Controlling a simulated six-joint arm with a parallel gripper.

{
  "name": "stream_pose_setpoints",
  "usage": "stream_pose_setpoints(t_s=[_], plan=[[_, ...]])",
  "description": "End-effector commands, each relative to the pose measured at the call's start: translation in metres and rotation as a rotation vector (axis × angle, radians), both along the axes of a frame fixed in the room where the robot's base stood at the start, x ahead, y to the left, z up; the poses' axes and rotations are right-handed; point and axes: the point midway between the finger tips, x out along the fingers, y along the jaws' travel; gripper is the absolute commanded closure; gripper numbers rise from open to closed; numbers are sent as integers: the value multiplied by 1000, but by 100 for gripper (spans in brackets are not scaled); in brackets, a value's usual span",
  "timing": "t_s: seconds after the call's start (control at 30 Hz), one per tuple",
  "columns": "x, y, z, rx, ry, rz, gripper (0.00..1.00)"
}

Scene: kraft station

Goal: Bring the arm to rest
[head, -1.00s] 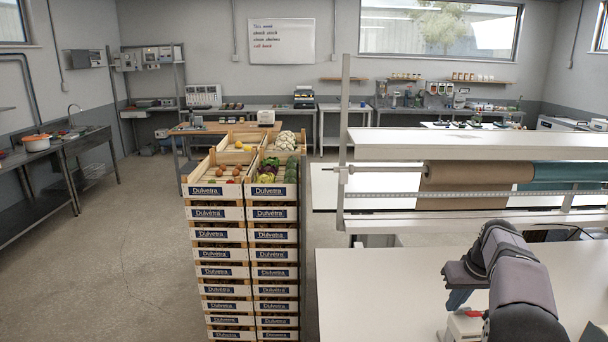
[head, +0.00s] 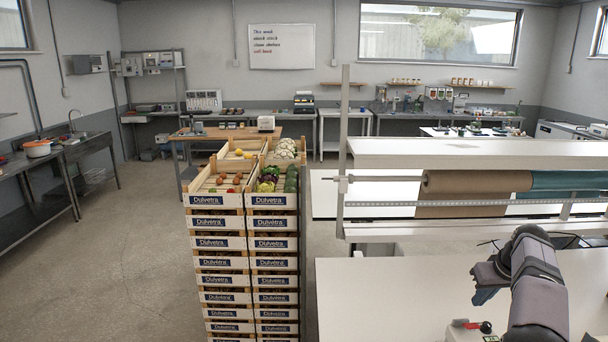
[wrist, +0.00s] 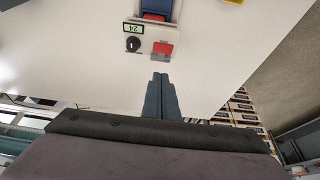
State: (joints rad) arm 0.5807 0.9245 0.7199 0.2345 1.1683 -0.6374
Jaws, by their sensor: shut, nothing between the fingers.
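My arm reaches over the white table (head: 390,290) at the lower right of the head view. In that view my gripper (head: 479,298) is small and partly hidden by the dark padded wrist. In the wrist view my gripper (wrist: 160,80) has its two blue-grey fingers together, with nothing held. The fingertips are over the white tabletop (wrist: 90,60), beside a control box with a black knob, a red button (wrist: 162,48) and a "24" label. The same box (head: 460,333) is cut off by the bottom edge in the head view.
A blue and red object (wrist: 157,10) and a yellow item (wrist: 232,2) lie at the wrist view's top edge. A roll of brown kraft paper (head: 475,182) hangs on a rack behind the table. Stacked produce crates (head: 220,222) stand left. The table's left part is clear.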

Motion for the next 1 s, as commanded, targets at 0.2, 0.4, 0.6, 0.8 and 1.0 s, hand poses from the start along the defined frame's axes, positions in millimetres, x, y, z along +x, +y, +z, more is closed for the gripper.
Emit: stream_pose_setpoints(t_s=[0.2,0.4,0.6,0.8,1.0], plan=[[0,0,-25,0,-1,0,100],[0,0,-43,0,0,0,100],[0,0,-54,-1,-1,0,100],[0,0,-56,-1,-1,0,100],[0,0,-56,-1,-1,0,100]])
